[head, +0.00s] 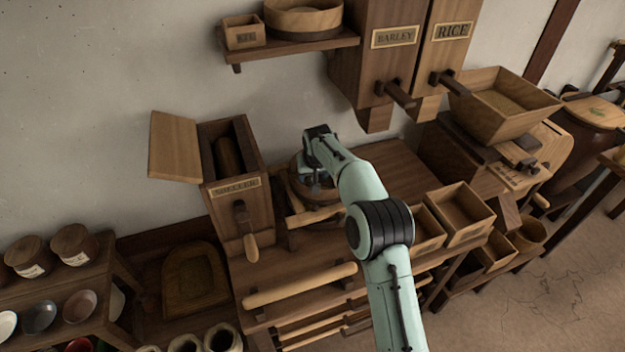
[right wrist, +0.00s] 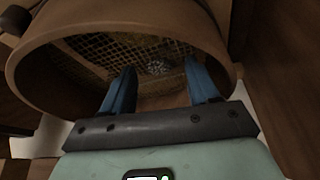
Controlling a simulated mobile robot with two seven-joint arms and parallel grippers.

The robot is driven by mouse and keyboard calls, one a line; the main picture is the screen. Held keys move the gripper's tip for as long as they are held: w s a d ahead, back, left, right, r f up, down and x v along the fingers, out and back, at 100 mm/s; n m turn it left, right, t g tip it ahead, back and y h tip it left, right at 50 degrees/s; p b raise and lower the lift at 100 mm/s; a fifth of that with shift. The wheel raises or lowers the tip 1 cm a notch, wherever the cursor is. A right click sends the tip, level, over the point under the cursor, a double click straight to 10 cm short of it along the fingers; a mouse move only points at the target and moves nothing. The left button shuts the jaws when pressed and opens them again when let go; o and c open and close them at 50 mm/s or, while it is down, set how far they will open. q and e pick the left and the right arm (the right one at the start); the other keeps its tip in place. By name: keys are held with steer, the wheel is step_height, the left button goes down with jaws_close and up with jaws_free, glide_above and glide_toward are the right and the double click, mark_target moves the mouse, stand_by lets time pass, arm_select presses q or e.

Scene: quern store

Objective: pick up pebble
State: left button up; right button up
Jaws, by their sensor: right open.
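The pebble (right wrist: 156,68) appears to be the small grey speckled lump lying on the mesh inside a round wooden sieve (right wrist: 40,62) in the right wrist view. My right gripper (right wrist: 160,76) is open, with its blue fingers reaching over the rim into the sieve. The lump shows between and beyond the fingertips, and I see no contact. In the head view, my right gripper (head: 316,183) is over the sieve on the wooden bench, and my arm hides much of it. I cannot make out the pebble there. My left gripper is not in view.
A wooden box mill with an open lid (head: 175,147) stands left of the sieve. Barley (head: 393,60) and rice (head: 440,62) bins hang above the bench. Open wooden boxes (head: 462,212) sit to the right, and a rolling pin (head: 300,285) lies at the front.

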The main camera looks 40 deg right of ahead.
steer(key=shift+f, duration=0.1)
steer(key=c, duration=1.1)
